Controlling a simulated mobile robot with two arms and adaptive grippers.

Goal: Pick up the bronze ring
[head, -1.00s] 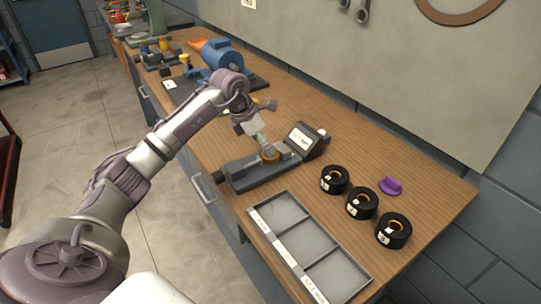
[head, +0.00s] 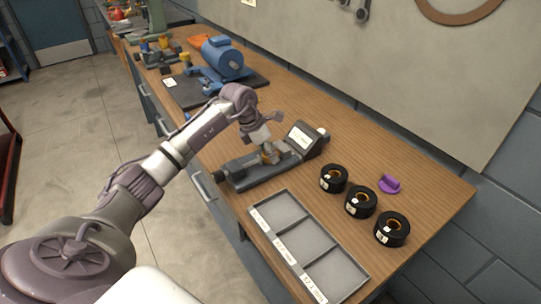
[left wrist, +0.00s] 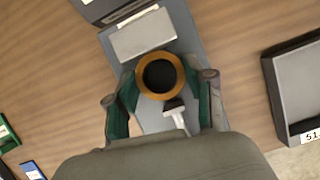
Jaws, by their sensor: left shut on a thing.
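The bronze ring (left wrist: 141,76) shows in the left wrist view between my left gripper's fingers, with its dark hole facing the camera. It is over the grey bed of a measuring device (head: 243,178), beside a light grey block (left wrist: 143,37). My left gripper (left wrist: 161,82) is shut on the ring, one finger on each side. In the head view the left gripper (head: 267,151) points down at the device and mostly hides the ring. I cannot tell whether the ring touches the bed. My right gripper is in neither view.
A grey tray (head: 308,258) with three compartments lies in front of the device. Three black cylinders (head: 333,187) with orange-rimmed centres stand to the right, near a purple piece (head: 390,184). A display box (head: 304,138) adjoins the device. A blue machine (head: 224,60) stands farther back.

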